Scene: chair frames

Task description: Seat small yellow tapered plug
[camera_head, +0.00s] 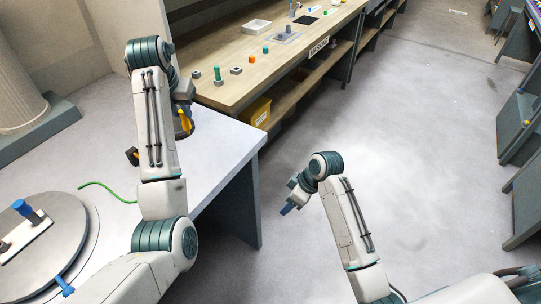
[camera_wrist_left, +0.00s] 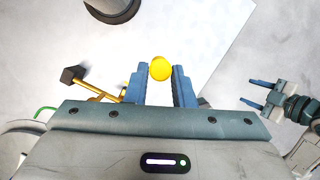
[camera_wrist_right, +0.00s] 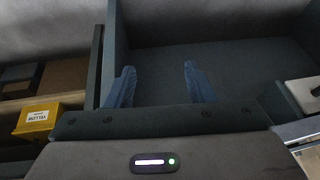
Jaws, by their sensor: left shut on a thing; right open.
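The yellow plug (camera_wrist_left: 160,68) shows in the left wrist view as a round yellow end between the fingertips of my left gripper (camera_wrist_left: 159,88). The gripper is shut on it, above the pale tabletop (camera_wrist_left: 200,35). Its taper and length are hidden from this angle. In the head view my left arm mostly covers that gripper. My right gripper (camera_head: 290,207) is open and empty over the floor beside the pale table; its spread blue fingers show in the right wrist view (camera_wrist_right: 156,85). I cannot tell which opening fits the plug.
A black-headed tool with a yellow handle (camera_wrist_left: 98,90) lies near my left gripper. A round grey turntable (camera_head: 60,235) with a blue-topped peg is at lower left. The wooden bench (camera_head: 255,85) behind carries several small pegs and blocks; a yellow bin (camera_head: 257,112) sits below.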

